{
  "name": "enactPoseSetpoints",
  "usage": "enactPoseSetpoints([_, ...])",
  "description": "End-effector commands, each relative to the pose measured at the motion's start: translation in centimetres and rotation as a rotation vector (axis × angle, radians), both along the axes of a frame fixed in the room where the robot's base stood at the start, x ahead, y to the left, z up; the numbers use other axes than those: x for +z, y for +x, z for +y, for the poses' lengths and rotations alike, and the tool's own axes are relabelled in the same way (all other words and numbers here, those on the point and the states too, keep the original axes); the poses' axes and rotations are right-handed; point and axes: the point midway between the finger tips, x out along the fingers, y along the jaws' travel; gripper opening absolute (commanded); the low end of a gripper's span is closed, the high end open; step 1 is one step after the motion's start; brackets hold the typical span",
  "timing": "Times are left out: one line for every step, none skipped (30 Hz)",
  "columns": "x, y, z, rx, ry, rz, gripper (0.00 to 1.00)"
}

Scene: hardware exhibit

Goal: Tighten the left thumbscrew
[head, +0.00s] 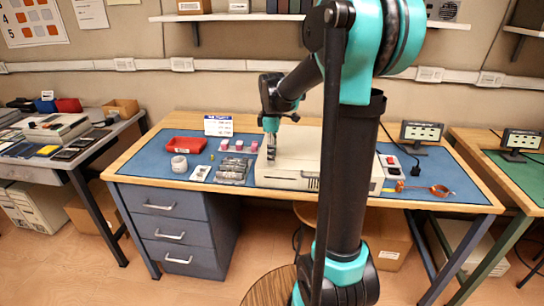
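A beige equipment case (345,187) stands on the blue-matted workbench (140,173), partly hidden behind my arm. My gripper (271,152) points down at the left part of the case, over or just in front of it. It is too small here to tell whether its fingers are open or shut, or whether they touch anything. I cannot make out the left thumbscrew; it is too small or hidden by my gripper.
Left of the case are a red tray (185,146), a white roll (179,164), pink-topped containers (226,147) and grey parts (234,171). Right are a small display (421,132) and an orange cable (440,190). Other benches flank this one.

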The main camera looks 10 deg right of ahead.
Motion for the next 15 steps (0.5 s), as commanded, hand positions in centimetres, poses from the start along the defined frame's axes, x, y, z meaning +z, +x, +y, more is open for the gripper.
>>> enactPoseSetpoints([-0.4,0.0,0.0,0.0,0.0,0.0,0.38])
enactPoseSetpoints([-0.59,-0.01,0.0,0.0,0.0,0.0,0.38])
enactPoseSetpoints([-0.8,-0.03,0.0,0.0,0.0,0.0,0.38])
enactPoseSetpoints([-0.92,-0.04,0.0,0.0,0.0,0.0,0.38])
enactPoseSetpoints([-1.0,-0.04,0.0,0.0,0.0,0.0,0.38])
enactPoseSetpoints([-1.07,-0.04,0.0,0.0,0.0,0.0,0.38])
enactPoseSetpoints([-1.1,-0.04,0.0,0.0,0.0,0.0,0.38])
enactPoseSetpoints([-1.11,-0.04,-0.01,0.0,0.0,0.0,0.38])
enactPoseSetpoints([-1.11,-0.04,-0.01,0.0,0.0,0.0,0.38])
enactPoseSetpoints([-1.11,-0.04,0.0,0.0,0.0,0.0,0.38])
enactPoseSetpoints([-1.1,-0.04,-0.01,0.0,0.0,0.0,0.38])
enactPoseSetpoints([-1.1,-0.03,0.0,0.0,0.0,0.0,0.38])
enactPoseSetpoints([-1.1,-0.04,0.0,0.0,0.0,0.0,0.38])
enactPoseSetpoints([-1.09,-0.04,0.0,0.0,0.0,0.0,0.36])
enactPoseSetpoints([-1.09,-0.04,0.0,0.0,0.0,0.0,0.31])
